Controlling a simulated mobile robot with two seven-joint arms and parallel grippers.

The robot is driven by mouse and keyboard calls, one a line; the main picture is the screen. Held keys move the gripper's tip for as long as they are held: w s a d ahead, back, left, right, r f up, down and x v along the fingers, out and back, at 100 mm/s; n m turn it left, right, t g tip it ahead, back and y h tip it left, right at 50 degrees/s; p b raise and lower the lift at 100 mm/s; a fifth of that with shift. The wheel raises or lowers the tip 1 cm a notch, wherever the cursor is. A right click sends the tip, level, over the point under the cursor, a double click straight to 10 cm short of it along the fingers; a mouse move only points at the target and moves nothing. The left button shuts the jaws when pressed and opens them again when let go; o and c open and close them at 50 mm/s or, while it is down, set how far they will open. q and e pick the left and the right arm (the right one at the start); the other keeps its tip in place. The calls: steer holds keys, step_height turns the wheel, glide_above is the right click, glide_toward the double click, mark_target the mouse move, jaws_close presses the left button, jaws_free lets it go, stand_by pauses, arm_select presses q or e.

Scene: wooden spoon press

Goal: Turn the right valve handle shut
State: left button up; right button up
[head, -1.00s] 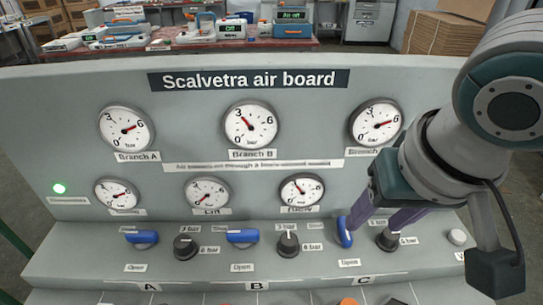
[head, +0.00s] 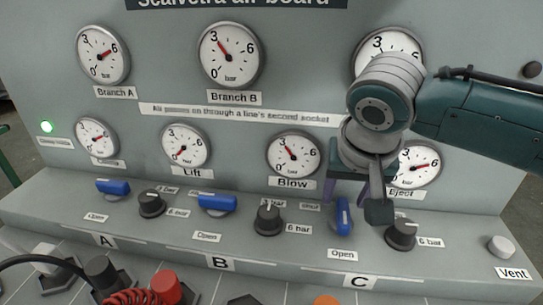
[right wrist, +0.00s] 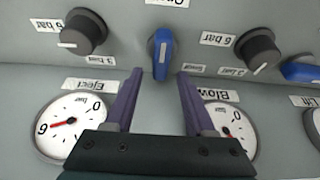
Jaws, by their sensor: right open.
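The right valve handle (head: 342,215) is the blue lever in section C. It points toward the "Open" label (head: 341,254) below it, while the other two blue handles lie sideways. My right gripper (head: 345,198) is open and comes down from the board side, just above this handle. In the right wrist view the blue handle (right wrist: 161,53) stands upright in the picture, centred between my two purple fingers (right wrist: 160,78) and just beyond their tips, with gaps on both sides. My left gripper is not in view.
Section B's blue handle (head: 217,203) and section A's (head: 113,187) are to the left. Black knobs stand close on both sides, one left (head: 268,219) and one right (head: 401,234). The Vent knob (head: 501,246) is far right. A red coupling (head: 166,287) and hoses are at the lower left.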

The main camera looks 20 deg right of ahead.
steer(key=shift+x, duration=0.8)
jaws_close()
